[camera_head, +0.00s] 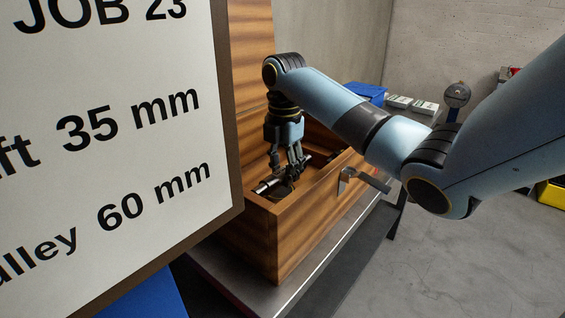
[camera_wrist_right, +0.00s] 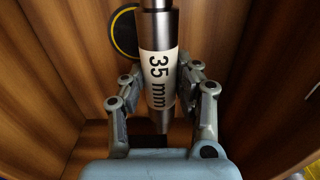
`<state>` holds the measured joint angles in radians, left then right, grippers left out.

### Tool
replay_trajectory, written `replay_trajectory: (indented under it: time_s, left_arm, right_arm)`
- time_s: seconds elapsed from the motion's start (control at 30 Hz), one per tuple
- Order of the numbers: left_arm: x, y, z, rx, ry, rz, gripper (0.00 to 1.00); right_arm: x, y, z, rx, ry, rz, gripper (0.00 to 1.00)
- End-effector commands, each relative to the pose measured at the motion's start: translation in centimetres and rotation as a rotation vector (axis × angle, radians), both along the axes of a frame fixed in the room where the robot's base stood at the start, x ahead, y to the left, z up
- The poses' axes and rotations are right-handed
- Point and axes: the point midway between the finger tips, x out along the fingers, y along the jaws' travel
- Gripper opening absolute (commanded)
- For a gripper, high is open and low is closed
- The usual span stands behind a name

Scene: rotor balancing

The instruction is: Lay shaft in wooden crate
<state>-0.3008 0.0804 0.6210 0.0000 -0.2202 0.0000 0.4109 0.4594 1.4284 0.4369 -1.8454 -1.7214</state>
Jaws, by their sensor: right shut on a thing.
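The wooden crate (camera_head: 288,240) stands open on a metal bench, its lid raised at the back. My right gripper (camera_head: 287,173) reaches down inside the crate. It is shut on the steel shaft (camera_head: 268,185), which lies roughly level in the grip. In the right wrist view the shaft (camera_wrist_right: 158,30) runs between the fingers (camera_wrist_right: 160,90) and carries a white label reading "35 mm". The fingers hide part of the shaft. I cannot tell whether the shaft touches the crate floor. My left gripper is not in view.
A large sign (camera_head: 120,130) reading "JOB 23" with 35 mm and 60 mm lines fills the left front. A dark disc with a yellow ring (camera_wrist_right: 124,34) is in the crate beside the shaft. A metal latch (camera_head: 346,178) sticks out from the crate's front. A blue bin (camera_head: 366,92) stands behind.

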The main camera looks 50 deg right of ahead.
Motion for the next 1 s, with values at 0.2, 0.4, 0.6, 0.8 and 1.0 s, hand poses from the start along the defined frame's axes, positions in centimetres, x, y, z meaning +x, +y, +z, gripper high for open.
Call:
replay_trajectory:
  time_s: [0.2, 0.4, 0.6, 0.8, 1.0]
  left_arm:
    - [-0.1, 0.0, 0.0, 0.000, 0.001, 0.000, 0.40]
    - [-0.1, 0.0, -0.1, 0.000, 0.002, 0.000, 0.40]
    - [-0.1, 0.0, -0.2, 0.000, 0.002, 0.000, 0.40]
    - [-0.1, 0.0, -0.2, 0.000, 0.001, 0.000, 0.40]
    - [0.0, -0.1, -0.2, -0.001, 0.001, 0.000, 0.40]
  right_arm:
    - [0.1, 0.0, -1.4, 0.000, -0.004, 0.002, 0.00]
    - [0.1, 0.0, -3.8, 0.000, -0.002, 0.000, 0.00]
    - [0.2, 0.0, -4.8, 0.000, -0.006, 0.002, 0.00]
    - [0.2, 0.0, -4.9, -0.001, -0.005, 0.002, 0.00]
    - [0.0, 0.0, -5.2, 0.000, -0.001, 0.001, 0.47]
